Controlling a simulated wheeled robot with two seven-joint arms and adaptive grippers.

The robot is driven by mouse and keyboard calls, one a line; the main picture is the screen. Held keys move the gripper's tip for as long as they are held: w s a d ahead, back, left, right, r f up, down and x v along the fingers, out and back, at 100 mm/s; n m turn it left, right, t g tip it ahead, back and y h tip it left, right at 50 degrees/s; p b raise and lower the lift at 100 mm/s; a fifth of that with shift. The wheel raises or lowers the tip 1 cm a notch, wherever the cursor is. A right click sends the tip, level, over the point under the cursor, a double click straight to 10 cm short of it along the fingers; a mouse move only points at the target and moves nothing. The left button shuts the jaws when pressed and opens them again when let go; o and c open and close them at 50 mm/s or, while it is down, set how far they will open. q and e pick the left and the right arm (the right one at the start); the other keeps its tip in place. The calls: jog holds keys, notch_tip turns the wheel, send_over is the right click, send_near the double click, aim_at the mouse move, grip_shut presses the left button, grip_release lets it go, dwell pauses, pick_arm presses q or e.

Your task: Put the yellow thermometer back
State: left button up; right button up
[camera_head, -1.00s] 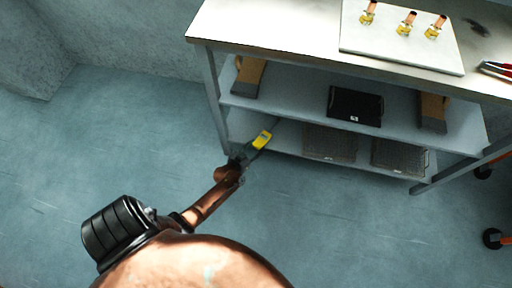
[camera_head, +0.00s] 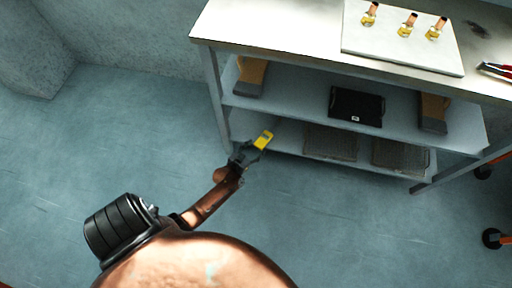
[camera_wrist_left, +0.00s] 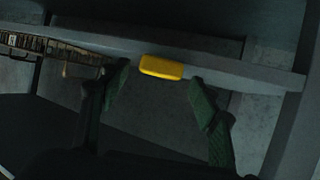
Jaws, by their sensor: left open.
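The yellow thermometer (camera_head: 263,141) is at the front edge of the bottom shelf (camera_head: 283,143), near its left end. In the left wrist view the yellow body (camera_wrist_left: 161,67) lies across the shelf's pale front edge, just beyond and between my fingertips. My left gripper (camera_head: 250,153) is open and empty right in front of it, low beside the rack. In the left wrist view its two fingers (camera_wrist_left: 160,80) stand wide apart with a gap on each side of the body. I cannot tell whether a finger touches it. My right gripper is not in view.
The rack's middle shelf holds a black tray (camera_head: 356,105) and two brown holders (camera_head: 249,76). Wire baskets (camera_head: 330,143) stand on the bottom shelf, right of the thermometer. A white board (camera_head: 400,45) with brass parts lies on top. The floor (camera_head: 120,130) to the left is clear.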

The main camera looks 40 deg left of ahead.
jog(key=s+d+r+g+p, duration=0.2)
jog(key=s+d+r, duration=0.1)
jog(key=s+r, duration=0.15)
pick_arm(q)
jog(key=p+v, duration=0.2)
jog(key=v, duration=0.8)
jog(key=s+d+f+m+g+h, duration=0.15)
jog(key=s+d+g, duration=0.3)
jog(key=s, duration=0.55)
jog(key=s+d+f+m+g+h, duration=0.1)
jog(key=s+d+g+h, duration=0.15)
jog(key=s+d, duration=0.55)
jog(key=s+r+g, duration=0.3)
jog(key=s, duration=0.7)
jog(key=s+r+g+y, duration=0.1)
jog(key=s+r+g, duration=0.2)
jog(key=s, duration=0.7)
jog(key=shift+s+a+y, duration=0.3)
jog(key=shift+s, duration=0.05)
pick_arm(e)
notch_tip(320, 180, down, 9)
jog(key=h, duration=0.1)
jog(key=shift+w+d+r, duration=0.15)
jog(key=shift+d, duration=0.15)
